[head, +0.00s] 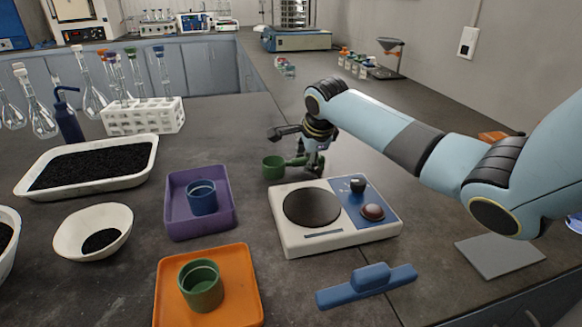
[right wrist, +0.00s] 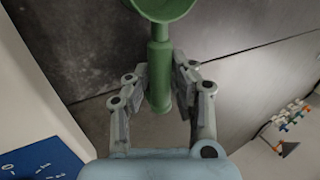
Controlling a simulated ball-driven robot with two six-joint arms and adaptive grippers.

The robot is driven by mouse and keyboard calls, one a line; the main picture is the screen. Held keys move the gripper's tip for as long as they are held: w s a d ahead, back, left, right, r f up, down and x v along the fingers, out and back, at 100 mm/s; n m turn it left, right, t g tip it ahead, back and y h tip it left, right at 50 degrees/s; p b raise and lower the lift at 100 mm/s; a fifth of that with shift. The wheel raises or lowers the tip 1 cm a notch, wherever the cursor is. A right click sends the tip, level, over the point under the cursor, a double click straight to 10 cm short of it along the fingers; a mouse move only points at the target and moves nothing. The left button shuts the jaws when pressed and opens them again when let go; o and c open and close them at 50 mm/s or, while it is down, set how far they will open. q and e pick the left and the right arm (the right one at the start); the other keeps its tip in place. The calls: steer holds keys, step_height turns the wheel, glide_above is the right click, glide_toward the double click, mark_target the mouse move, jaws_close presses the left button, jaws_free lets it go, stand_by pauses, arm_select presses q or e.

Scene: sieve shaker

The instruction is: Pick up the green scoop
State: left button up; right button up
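The green scoop (head: 273,167) is behind the balance, its round cup at left and its handle running right into my right gripper (head: 305,162). I cannot tell in the head view whether the cup touches the bench. In the right wrist view the scoop's handle (right wrist: 159,75) lies between the two fingers of my right gripper (right wrist: 161,88), with the cup at the top edge. The finger pads sit close against both sides of the handle and look shut on it. My left gripper is not in view.
A purple tray (head: 228,222) with a blue cup and an orange tray (head: 247,283) with a green cup lie front left. A blue handled tool (head: 367,285) lies at front. A flask rack (head: 143,117) stands back left.

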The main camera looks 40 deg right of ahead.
mark_target(307, 158)
jaws_close()
step_height(307, 158, up, 4)
steer(key=shift+r+p, duration=0.15)
steer(key=shift+p, duration=0.25)
steer(key=s+d+r+p, duration=0.3)
steer(key=s+r, duration=0.3)
steer(key=s, duration=0.4)
steer(key=shift+s+d+r, duration=0.35)
steer(key=shift+s+d, duration=0.05)
steer(key=shift+d, duration=0.3)
